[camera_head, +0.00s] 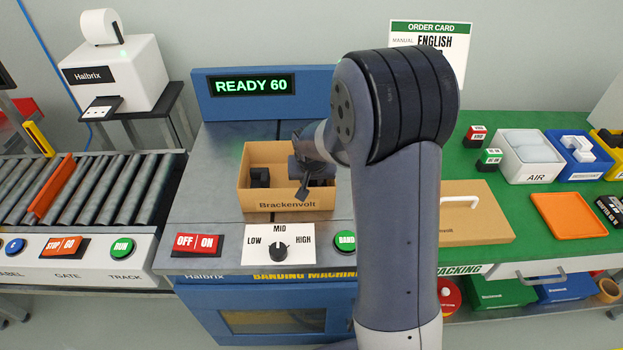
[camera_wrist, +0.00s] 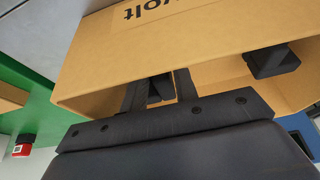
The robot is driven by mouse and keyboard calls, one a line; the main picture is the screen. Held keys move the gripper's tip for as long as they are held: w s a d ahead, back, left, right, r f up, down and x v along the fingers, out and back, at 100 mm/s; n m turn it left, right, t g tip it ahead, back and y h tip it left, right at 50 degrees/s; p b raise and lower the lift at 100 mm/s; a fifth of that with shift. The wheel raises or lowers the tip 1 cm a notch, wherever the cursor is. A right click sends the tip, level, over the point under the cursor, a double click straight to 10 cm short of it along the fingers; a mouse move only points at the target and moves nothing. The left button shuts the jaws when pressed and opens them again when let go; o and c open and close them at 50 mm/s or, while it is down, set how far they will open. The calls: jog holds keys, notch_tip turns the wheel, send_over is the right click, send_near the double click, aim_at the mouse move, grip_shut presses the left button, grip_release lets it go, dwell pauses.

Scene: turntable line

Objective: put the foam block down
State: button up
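An open cardboard box (camera_head: 290,203) marked Brackenvolt stands on the banding machine's top, and its wall fills much of the wrist view (camera_wrist: 200,45). My gripper (camera_head: 303,188) reaches down into the box. In the wrist view its two fingers (camera_wrist: 160,92) stand either side of a dark foam block (camera_wrist: 160,87) and appear to touch it. The fingers and the box wall hide much of this block, and I cannot tell whether it rests on the box floor. Another dark block (camera_head: 260,177) is at the box's left side; it also shows in the wrist view (camera_wrist: 273,60).
A roller conveyor (camera_head: 100,190) with an orange gate lies to the left. The machine's display (camera_head: 251,85) reads READY 60. On the green bench to the right are a closed carton (camera_head: 470,220), an orange tray (camera_head: 568,214) and bins such as the white AIR bin (camera_head: 528,168).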

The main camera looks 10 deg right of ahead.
jog(key=shift+o, duration=1)
jog(key=shift+r, duration=0.1)
jog(key=shift+r+p, duration=0.3)
jog(key=shift+p, duration=0.15)
jog(key=p+v, duration=0.1)
jog(key=v, duration=1.1)
jog(key=shift+r, duration=0.25)
jog(key=shift+w+f, duration=0.1)
jog(key=b+x, duration=0.1)
jog(key=x, duration=1.1)
jog(key=shift+f, duration=0.35)
jog(key=shift+f+b, duration=0.35)
jog(key=shift+b, duration=0.25)
jog(key=shift+r+p, duration=0.35)
